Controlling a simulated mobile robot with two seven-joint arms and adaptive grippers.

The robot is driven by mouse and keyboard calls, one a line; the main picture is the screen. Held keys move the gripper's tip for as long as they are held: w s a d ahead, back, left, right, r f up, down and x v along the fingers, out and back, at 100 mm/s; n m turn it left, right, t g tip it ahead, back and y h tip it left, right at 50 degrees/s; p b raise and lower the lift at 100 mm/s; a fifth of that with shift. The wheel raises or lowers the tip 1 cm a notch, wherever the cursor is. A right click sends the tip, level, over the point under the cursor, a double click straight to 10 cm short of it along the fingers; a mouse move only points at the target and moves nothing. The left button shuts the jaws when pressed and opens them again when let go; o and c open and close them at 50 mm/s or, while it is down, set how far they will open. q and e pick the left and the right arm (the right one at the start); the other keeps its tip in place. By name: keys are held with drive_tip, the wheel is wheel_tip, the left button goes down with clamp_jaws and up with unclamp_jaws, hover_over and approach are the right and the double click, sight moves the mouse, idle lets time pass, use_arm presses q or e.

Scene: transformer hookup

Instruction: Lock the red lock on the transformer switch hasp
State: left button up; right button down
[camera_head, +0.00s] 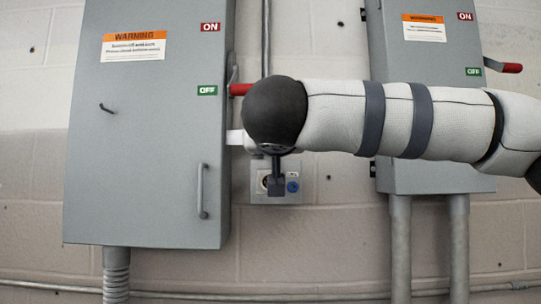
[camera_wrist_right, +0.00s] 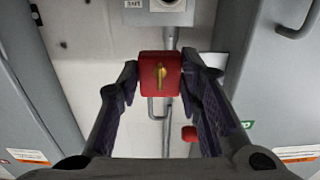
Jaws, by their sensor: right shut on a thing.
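The red lock (camera_wrist_right: 160,74) with a brass keyhole shows in the right wrist view, between the two dark fingers of my right gripper (camera_wrist_right: 160,80). The gripper is shut on the lock's body. The grey U-shaped shackle (camera_wrist_right: 157,111) extends below the body in that view; I cannot tell whether it is locked. The red switch handle (camera_head: 240,89) is on the right side of the left cabinet, partly behind my right wrist; its red end (camera_wrist_right: 189,133) shows beyond the gripper. The hasp cannot be made out. My right gripper is hidden in the head view, and my left gripper is not in view.
The left grey cabinet (camera_head: 140,190) has ON and OFF labels and a door handle (camera_head: 203,190). A second cabinet (camera_head: 412,60) stands at the right. A small button box (camera_head: 262,197) is on the wall between them, partly covered by my right wrist.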

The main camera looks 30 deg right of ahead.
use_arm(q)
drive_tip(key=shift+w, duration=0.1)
use_arm(e)
drive_tip(key=shift+x, duration=1.15)
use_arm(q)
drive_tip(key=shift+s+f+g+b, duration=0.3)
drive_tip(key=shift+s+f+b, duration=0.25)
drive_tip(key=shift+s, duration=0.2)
use_arm(e)
drive_tip(key=shift+w+a, duration=0.25)
drive_tip(key=shift+w, duration=0.95)
drive_tip(key=shift+w+a, duration=0.2)
drive_tip(key=shift+w, duration=1)
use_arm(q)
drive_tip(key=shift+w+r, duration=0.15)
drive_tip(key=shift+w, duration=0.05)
use_arm(e)
drive_tip(key=shift+a, duration=0.1)
